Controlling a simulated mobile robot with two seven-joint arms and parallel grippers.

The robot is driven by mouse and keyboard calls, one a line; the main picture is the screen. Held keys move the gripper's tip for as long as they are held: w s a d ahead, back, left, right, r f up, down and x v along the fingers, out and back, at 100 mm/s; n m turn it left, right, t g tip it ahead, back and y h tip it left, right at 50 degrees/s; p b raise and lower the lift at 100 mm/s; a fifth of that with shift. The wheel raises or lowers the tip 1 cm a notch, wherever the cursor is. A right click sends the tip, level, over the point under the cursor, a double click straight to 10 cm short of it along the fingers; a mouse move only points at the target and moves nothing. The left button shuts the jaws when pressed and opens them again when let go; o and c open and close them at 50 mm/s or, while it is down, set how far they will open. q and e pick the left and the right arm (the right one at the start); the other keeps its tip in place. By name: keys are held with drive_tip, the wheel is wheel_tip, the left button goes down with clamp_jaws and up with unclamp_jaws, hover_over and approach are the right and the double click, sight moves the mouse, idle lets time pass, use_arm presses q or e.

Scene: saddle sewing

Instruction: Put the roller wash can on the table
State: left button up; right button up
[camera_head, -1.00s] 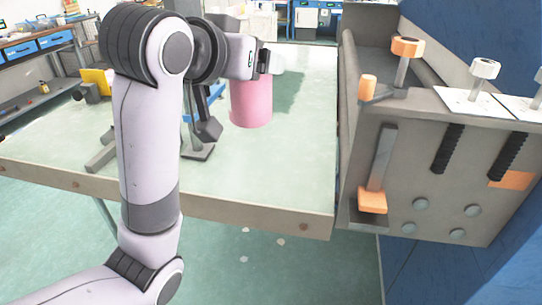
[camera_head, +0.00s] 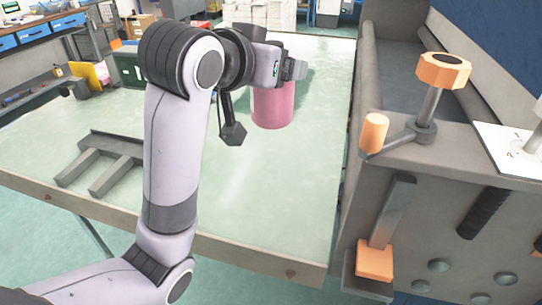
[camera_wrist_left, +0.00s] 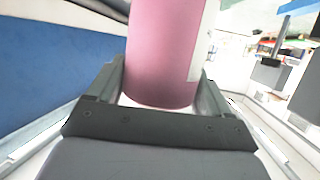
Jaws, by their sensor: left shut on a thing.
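The roller wash can (camera_head: 272,108) is a pink cylinder, upright over the pale green table (camera_head: 240,190). My left gripper (camera_head: 289,69) is at its upper part and shut on it. In the left wrist view the can (camera_wrist_left: 162,55) stands between the two fingers of the gripper (camera_wrist_left: 160,95), with a pale label edge on its right side. I cannot tell whether the can's base touches the table. My right gripper is not in view.
A grey metal frame (camera_head: 105,165) lies on the table's left part. The table's front middle is clear. A large grey machine with orange knobs (camera_head: 443,70) borders the table on the right. A green box (camera_head: 128,68) and a yellow item (camera_head: 88,75) are at the back left.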

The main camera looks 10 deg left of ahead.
use_arm(q)
wheel_tip(320, 180, down, 17)
idle(0.5)
drive_tip(key=shift+f, duration=0.1)
